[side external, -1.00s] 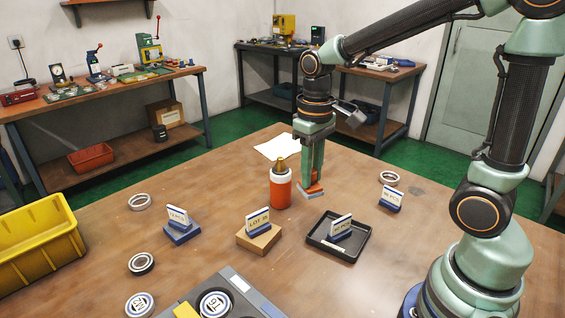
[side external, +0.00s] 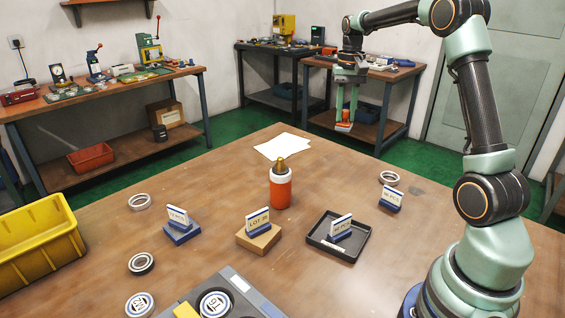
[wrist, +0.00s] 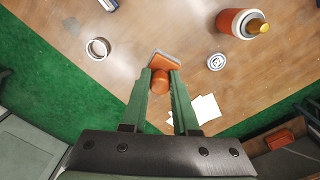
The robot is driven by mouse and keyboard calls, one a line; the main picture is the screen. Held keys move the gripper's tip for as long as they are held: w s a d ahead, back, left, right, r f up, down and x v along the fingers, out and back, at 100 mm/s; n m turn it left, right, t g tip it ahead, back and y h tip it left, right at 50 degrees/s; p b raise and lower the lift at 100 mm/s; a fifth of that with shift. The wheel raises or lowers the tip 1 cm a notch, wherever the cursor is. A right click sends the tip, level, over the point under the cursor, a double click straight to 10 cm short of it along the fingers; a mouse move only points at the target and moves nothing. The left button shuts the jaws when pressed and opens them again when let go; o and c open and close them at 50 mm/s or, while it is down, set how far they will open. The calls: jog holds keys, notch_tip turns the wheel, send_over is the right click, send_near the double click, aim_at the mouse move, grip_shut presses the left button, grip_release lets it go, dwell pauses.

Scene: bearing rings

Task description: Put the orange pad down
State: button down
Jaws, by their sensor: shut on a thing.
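The orange pad (wrist: 166,61), with a grey edge and a round orange knob, is between the fingertips of my gripper (wrist: 160,84) in the wrist view. My gripper is shut on it. In the side view my gripper (side external: 345,118) hangs in the air toward the far edge of the table, with the pad (side external: 344,127) at its tips. The pad appears clear of the table top (side external: 330,180). The pad's underside is hidden.
An orange and white bottle (side external: 281,188) with a brass top stands near white papers (side external: 282,147). A black tray (side external: 357,246), sign blocks (side external: 258,238) and metal rings (side external: 389,177) are spread about. A yellow bin (side external: 40,250) is left.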

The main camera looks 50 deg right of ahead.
jog(key=s+d+m, duration=0.3)
jog(key=d+m, duration=0.1)
jog(key=d, duration=0.8)
notch_tip(320, 180, down, 20)
jog(key=shift+s+d+r, duration=0.1)
jog(key=shift+s, duration=0.05)
jog(key=shift+f, duration=0.2)
jog(key=c, duration=0.7)
grip_release()
jog(key=shift+r, duration=0.1)
